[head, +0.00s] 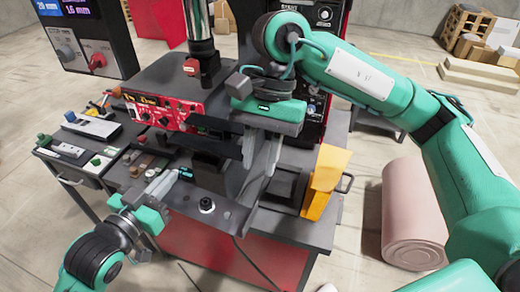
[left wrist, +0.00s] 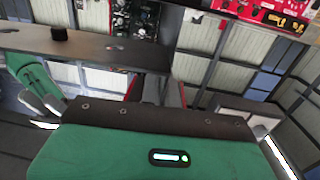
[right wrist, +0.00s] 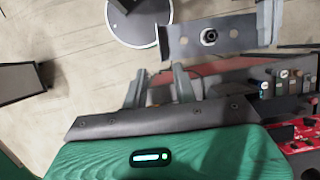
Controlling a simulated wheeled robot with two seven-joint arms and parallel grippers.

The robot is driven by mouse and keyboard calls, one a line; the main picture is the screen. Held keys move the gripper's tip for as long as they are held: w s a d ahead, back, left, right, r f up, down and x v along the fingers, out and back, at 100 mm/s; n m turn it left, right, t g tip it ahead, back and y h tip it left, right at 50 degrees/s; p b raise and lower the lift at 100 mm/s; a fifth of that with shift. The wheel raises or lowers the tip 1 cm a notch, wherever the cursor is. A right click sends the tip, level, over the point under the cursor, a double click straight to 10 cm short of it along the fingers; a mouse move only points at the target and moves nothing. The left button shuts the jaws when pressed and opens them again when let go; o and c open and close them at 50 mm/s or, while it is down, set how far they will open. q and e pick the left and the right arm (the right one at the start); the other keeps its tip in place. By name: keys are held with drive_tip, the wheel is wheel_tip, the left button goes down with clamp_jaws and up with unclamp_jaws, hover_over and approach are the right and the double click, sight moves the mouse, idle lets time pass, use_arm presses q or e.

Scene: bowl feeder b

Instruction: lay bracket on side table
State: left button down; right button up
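The bracket looks to be a dark grey plate with a black round boss (head: 206,205), in front of the bench; the right wrist view shows the plate (right wrist: 228,36) above the floor, and it also shows in the left wrist view (left wrist: 90,50). My left gripper (head: 163,183) is at one end of the plate, its fingers close together and apparently shut on it. The exact contact is hidden. My right gripper (head: 262,152) points down above the bench, its fingers apart and empty; they show in the right wrist view (right wrist: 160,85). I cannot tell which surface is the side table.
An orange upright piece (head: 325,180) stands at the bench's right end beside a black frame. A red control panel (head: 160,112) stands behind my left gripper. A table with small tools (head: 88,125) is at the left. A pink roll (head: 410,215) stands on the floor.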

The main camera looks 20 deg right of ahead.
sight(248, 227)
drive_tip(key=x, duration=1.1)
drive_tip(key=shift+a+f, duration=0.15)
drive_tip(key=shift+c, duration=0.5)
clamp_jaws()
use_arm(q)
drive_tip(key=c, duration=1.6)
unclamp_jaws()
